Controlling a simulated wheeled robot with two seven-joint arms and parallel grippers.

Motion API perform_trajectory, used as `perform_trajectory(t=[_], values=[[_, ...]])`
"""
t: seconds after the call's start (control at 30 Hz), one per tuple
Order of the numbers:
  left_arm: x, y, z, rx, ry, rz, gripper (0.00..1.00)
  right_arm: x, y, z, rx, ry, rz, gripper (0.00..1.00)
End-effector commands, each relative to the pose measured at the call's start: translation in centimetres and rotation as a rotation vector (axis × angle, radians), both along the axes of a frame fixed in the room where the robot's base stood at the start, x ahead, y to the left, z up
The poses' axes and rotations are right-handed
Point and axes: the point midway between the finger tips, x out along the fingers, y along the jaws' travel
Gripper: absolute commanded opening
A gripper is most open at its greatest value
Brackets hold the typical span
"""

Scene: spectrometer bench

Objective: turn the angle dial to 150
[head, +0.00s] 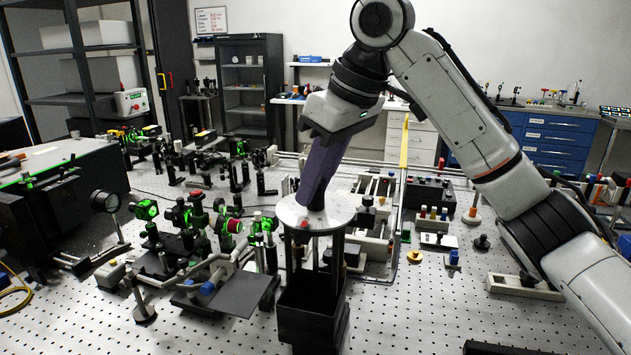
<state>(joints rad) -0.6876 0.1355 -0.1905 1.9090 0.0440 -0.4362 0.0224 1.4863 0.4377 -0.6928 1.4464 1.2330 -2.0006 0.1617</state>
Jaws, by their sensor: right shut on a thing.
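The angle dial is a pale round plate (340,218) on top of a dark post stand (312,310) in the middle of the bench. A small red mark or part (305,224) shows at its front edge. My right arm comes in from the right and reaches down from above. My right gripper (311,206), with purple fingers, is at the top of the dial, shut on its middle part. The fingers hide what they grip, and I cannot read any angle on the dial. My left gripper is not in view.
Optics on posts with green light (147,209) crowd the left of the perforated bench (420,310). A black box (70,200) stands at far left. Rails and small parts (370,200) lie behind the dial, and a pale block (522,287) lies right. The front right is mostly clear.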

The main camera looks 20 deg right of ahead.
Motion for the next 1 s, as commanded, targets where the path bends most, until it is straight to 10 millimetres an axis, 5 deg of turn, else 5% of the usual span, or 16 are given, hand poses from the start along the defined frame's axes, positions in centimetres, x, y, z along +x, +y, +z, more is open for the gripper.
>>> perform_trajectory(t=[1.0], values=[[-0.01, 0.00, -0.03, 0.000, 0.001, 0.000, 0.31, -0.01, -0.01, 0.11, -0.003, -0.004, -0.899, 0.00]])
